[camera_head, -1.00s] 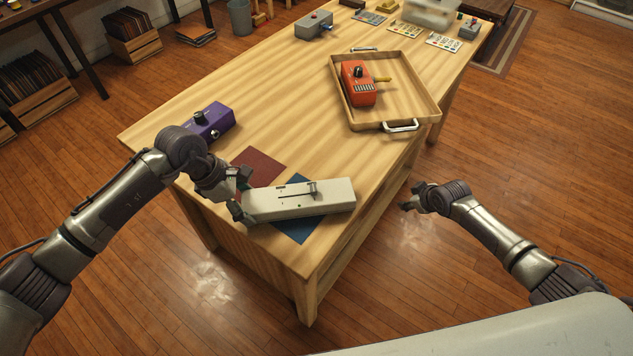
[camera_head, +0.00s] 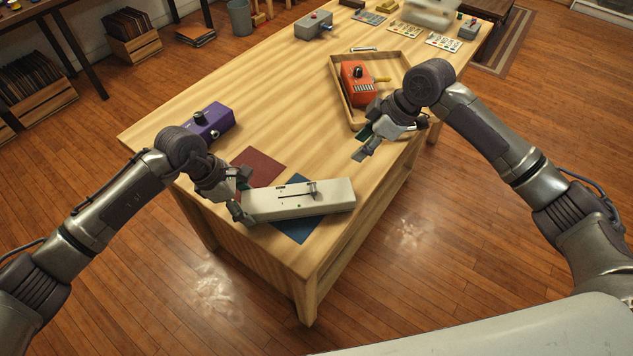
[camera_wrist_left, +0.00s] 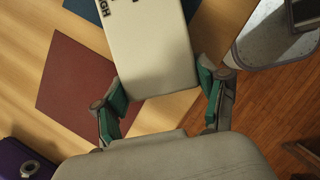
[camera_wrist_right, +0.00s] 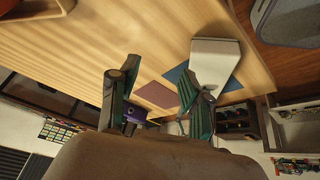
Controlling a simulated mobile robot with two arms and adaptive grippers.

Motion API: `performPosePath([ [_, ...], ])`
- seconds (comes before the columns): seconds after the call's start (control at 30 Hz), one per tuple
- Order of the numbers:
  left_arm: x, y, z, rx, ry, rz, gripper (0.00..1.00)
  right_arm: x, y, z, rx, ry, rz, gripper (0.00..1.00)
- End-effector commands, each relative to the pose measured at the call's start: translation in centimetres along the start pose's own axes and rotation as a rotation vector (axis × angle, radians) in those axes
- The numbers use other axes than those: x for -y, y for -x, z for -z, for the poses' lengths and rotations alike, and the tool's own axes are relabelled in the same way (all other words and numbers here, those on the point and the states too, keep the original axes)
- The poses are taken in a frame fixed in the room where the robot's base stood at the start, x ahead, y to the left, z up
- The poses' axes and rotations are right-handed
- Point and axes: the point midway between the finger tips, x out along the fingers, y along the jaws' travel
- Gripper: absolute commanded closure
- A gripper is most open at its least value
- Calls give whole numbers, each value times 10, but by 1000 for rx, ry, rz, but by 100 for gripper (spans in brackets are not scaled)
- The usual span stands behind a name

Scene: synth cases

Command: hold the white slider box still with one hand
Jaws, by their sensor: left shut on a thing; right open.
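The white slider box (camera_head: 332,198) lies near the front corner of the wooden table, partly over a blue mat (camera_head: 296,230). Its slider shows on top. My left gripper (camera_head: 240,193) is shut on the box's left end, and the left wrist view shows the box (camera_wrist_left: 152,45) between its two fingers (camera_wrist_left: 162,98). My right gripper (camera_head: 366,147) is open and empty above the table, beyond the box and in front of the tray. The right wrist view shows the box (camera_wrist_right: 214,62) past its open fingers (camera_wrist_right: 157,92).
A tray (camera_head: 350,114) holds an orange box (camera_head: 355,82) and is partly hidden by my right arm. A purple box (camera_head: 213,120) stands behind my left arm. A red mat (camera_head: 260,165) lies beside the blue one. The table's left middle is clear.

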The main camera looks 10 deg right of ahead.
Motion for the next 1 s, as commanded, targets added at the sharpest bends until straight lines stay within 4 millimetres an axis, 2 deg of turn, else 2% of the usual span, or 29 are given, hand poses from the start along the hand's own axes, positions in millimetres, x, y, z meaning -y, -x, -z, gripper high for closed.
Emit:
performPosePath([
  [0.03, 0, 0, 0, -1, 1, 0, 76, 15, 9, 22, -2, 61, 45, 52],
  [0.13, 0, 0, 0, -1, 1, 0, 76, 43, 25, 48, 20, 175, 131, 52],
  [0.3, 0, 0, 0, -1, 1, 0, 76, 70, 43, 66, 51, 294, 212, 52],
  [0.4, 0, 0, 0, -1, 1, 0, 76, 76, 42, 68, 59, 314, 227, 52],
  [0.57, 0, 0, 0, -1, 1, 0, 76, 82, 20, 65, 61, 315, 231, 52],
  [0.8, 0, 0, 0, -1, 0, 0, 76, 92, -28, 60, 61, 313, 230, 52],
  [1.0, 0, 0, 0, 0, 0, 0, 76, 98, -57, 58, 60, 312, 228, 52],
])
